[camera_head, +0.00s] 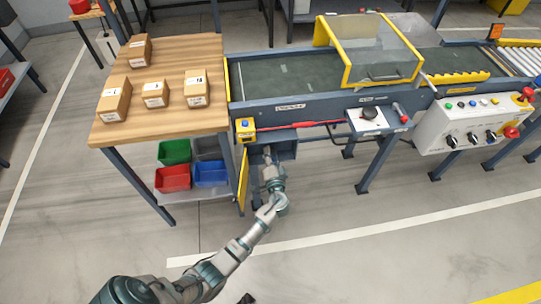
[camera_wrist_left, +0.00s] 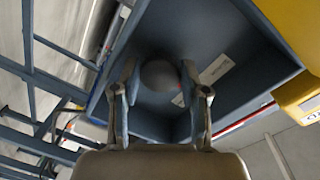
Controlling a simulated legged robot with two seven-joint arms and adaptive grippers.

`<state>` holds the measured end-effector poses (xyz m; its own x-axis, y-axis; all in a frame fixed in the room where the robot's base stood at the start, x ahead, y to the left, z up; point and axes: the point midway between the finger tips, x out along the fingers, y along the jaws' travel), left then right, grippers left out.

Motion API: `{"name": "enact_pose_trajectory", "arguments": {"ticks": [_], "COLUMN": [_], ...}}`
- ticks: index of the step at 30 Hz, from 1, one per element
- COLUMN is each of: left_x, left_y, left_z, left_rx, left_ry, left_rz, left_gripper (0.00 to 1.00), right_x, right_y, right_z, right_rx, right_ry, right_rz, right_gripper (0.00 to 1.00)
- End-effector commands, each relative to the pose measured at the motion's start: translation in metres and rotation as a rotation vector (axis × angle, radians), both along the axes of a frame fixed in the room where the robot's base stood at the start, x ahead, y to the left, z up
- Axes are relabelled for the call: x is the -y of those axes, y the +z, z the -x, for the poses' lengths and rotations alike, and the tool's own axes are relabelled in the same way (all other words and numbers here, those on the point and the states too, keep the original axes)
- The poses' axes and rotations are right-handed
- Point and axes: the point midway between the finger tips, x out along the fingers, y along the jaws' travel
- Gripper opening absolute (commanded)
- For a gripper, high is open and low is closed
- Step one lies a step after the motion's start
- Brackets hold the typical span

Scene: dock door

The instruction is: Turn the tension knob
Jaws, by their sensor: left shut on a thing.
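The tension knob (camera_wrist_left: 160,75) is a round grey knob inside an open blue-grey box (camera_head: 287,150) under the left end of the conveyor. In the left wrist view the fingers of my left gripper (camera_wrist_left: 159,68) lie on both sides of the knob and are shut on it. In the head view my left gripper (camera_head: 268,158) reaches into the box, and the knob is hidden there. My right gripper is not seen.
A yellow-edged door (camera_head: 243,180) stands open at the box's left. A wooden table (camera_head: 180,60) with cartons and coloured bins (camera_head: 173,178) below is further left. The conveyor (camera_head: 290,75) runs above; a control panel (camera_head: 475,122) is at right. The floor in front is clear.

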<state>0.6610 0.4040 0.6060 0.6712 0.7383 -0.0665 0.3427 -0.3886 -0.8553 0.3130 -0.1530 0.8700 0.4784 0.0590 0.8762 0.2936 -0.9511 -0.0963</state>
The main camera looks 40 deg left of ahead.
Motion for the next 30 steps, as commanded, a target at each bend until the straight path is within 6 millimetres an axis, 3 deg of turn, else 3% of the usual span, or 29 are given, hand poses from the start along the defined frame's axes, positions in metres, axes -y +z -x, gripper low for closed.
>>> {"name": "enact_pose_trajectory", "arguments": {"ticks": [7,8,11,30], "left_x": [0.0042,0.0042,0.004,0.0006], "left_y": [-0.0018,-0.0019,-0.0018,-0.0045], "left_z": [-0.0014,-0.0015,-0.0014,0.0006], "left_rx": [-0.002,-0.001,-0.001,0.048], "left_ry": [-0.01,-0.01,-0.01,-0.002], "left_rz": [0.003,0.004,0.004,0.047], "left_gripper": [0.1,0.47,0.69,0.69], "right_x": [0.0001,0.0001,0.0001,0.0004], "right_y": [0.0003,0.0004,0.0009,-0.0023], "right_z": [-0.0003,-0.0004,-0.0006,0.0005], "right_rx": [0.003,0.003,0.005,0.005], "right_ry": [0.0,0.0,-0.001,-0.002], "right_rz": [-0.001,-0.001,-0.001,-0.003], "right_gripper": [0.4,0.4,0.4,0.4]}}
